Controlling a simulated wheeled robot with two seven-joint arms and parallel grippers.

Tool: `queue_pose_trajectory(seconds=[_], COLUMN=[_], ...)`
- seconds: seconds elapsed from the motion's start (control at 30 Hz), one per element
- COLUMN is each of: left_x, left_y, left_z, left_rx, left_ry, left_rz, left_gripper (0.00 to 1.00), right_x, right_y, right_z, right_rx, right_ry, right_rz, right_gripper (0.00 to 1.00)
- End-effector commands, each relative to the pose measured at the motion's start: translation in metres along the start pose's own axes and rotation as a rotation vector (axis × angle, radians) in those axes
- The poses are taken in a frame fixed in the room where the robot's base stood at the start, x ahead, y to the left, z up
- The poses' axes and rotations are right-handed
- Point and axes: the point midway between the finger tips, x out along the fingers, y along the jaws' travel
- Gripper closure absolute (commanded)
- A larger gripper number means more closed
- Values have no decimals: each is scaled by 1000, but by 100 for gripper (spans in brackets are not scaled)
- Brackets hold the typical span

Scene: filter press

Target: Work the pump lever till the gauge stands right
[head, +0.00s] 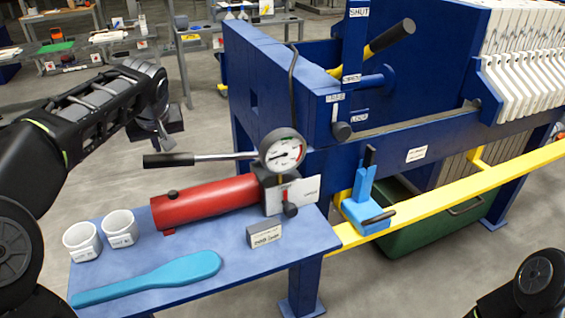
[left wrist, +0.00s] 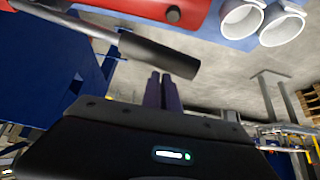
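The pump is a red cylinder (head: 208,202) on the blue side table. Its lever (head: 190,159) has a black grip and sticks out left, about level. The lever also shows in the left wrist view (left wrist: 155,52). The round white gauge (head: 283,153) stands above the pump's right end with a red band on its right; its needle is too small to read surely. My left gripper (head: 165,133) is above the lever's grip end, apart from it. In the left wrist view its two fingers (left wrist: 161,88) are close together with nothing between them. My right gripper is out of view.
Two white cups (head: 101,230), a blue paddle (head: 150,279) and a small label block (head: 264,234) are on the table (head: 220,285). The blue press frame (head: 400,135) and a yellow rail (head: 470,187) stand right. The floor left of the table is clear.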

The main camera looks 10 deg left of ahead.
Motion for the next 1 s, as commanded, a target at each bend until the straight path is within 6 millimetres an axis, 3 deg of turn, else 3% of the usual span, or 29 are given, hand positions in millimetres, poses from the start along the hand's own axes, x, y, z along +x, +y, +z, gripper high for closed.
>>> queue_pose_trajectory(seconds=[0.03,0.27,0.47,0.8,1.0], left_x=[13,39,18,-47,-49], left_y=[1,-4,-2,9,10], left_z=[10,29,14,-31,-33], left_rx=[1,1,2,1,0], left_ry=[-6,-9,-6,-6,-5], left_rz=[2,1,3,0,0], left_gripper=[100,100,100,100,100], right_x=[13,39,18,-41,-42], right_y=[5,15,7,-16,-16], right_z=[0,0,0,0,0], right_rx=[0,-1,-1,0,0], right_ry=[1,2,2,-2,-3], right_rz=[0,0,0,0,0], right_gripper=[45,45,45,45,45])
